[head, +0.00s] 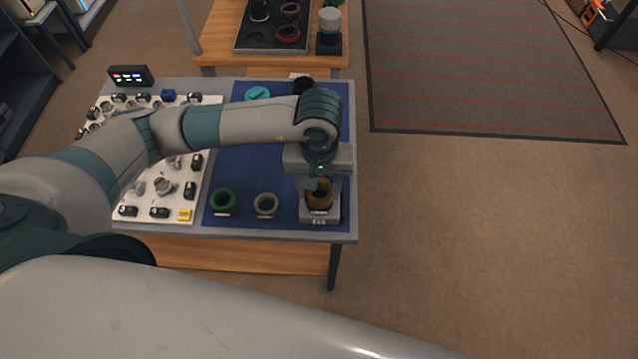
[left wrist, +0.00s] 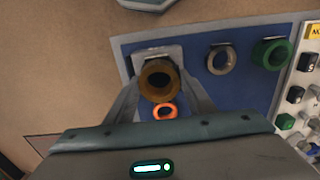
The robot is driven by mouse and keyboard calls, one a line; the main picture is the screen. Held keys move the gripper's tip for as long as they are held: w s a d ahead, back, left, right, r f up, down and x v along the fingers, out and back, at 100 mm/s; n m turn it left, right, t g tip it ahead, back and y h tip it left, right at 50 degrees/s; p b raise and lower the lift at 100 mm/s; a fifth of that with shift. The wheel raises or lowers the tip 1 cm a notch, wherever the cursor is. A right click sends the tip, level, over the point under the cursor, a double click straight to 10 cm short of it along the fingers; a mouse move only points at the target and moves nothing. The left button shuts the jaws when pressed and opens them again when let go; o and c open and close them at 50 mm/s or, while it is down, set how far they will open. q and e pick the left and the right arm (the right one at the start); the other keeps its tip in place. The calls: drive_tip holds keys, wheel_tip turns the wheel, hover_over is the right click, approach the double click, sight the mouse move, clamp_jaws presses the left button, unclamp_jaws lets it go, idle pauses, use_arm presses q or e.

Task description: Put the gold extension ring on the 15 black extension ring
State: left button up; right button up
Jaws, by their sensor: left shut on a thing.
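The gold extension ring (head: 319,204) is at the front right of the blue mat, at a grey block (head: 319,219) with a small label. It also shows in the left wrist view (left wrist: 160,94), between the fingers. My left gripper (head: 317,186) reaches down from above and is shut on the gold ring. I cannot tell whether the ring touches the block. A black ring (head: 302,84) lies at the mat's back edge, partly hidden by my arm; I cannot read a number on it. My right gripper is out of view.
A green ring (head: 222,200) and a grey-tan ring (head: 265,204) lie left of the block. An orange ring (left wrist: 165,112) lies near the gripper in the left wrist view. A teal part (head: 257,93) lies farther back. A white control panel (head: 140,205) fills the left side.

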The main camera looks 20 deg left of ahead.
use_arm(q)
drive_tip(key=shift+f, duration=0.15)
drive_tip(key=shift+f+b, duration=0.15)
drive_tip(key=shift+b, duration=0.2)
drive_tip(key=o, duration=1.1)
